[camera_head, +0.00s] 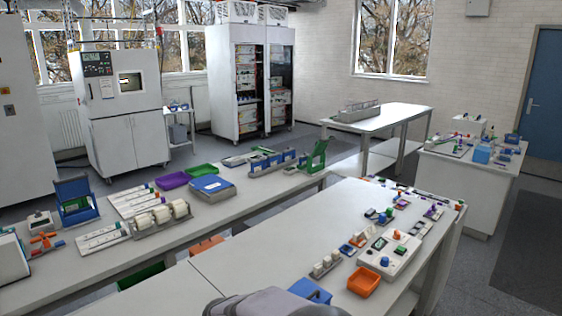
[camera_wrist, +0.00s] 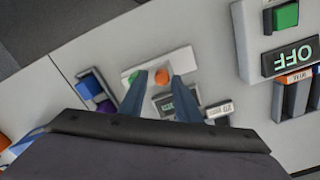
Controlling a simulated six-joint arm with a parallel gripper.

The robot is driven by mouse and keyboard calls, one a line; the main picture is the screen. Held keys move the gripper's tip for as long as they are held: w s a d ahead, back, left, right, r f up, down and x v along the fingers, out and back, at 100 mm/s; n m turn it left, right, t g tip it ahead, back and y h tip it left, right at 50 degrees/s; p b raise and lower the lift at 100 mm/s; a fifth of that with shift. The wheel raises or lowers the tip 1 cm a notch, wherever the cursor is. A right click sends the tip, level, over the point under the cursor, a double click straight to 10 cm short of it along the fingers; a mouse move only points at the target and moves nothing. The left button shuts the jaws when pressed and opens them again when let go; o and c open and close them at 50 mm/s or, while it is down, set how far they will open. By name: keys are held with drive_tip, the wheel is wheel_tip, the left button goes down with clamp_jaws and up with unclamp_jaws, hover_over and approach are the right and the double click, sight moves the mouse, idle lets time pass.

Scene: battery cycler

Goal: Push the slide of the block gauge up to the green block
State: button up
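In the wrist view, a white plate (camera_wrist: 172,62) carries a round orange knob (camera_wrist: 161,76) and a small green block (camera_wrist: 133,77) to its left. A dark unit with a green display (camera_wrist: 166,103) lies just below the plate. These look like the block gauge, with the orange knob seemingly on its slide. My gripper (camera_wrist: 159,78) has its two fingers apart, one each side of the knob in the picture. The left finger overlaps the plate near the green block. I cannot tell whether either finger touches the knob. My gripper's palm hides the area below.
A white box with an OFF display (camera_wrist: 290,57) and a green button (camera_wrist: 286,15) stands right of the gauge. A blue and purple item (camera_wrist: 94,91) is at left. In the head view, an orange tray (camera_head: 364,281) and several small devices line the near bench's right side.

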idle(0.4)
drive_tip(key=shift+s+r+p, duration=0.1)
drive_tip(key=shift+r+p, duration=2.95)
drive_tip(key=shift+r, duration=0.45)
drive_tip(key=shift+a+n, duration=0.15)
drive_tip(key=shift+n, duration=0.45)
drive_tip(key=s+d+f+n+g+h, duration=0.1)
drive_tip(key=s+d+f+n+g, duration=0.15)
drive_tip(key=s+d, duration=0.85)
drive_tip(key=d+r+m+t, duration=0.1)
drive_tip(key=d+r+m, duration=0.1)
drive_tip(key=d, duration=0.5)
drive_tip(key=s+d+r+m+t+y, duration=0.1)
drive_tip(key=d+r+m, duration=0.2)
drive_tip(key=d, duration=0.5)
drive_tip(key=shift+m+b, duration=0.3)
drive_tip(key=shift+m, duration=0.55)
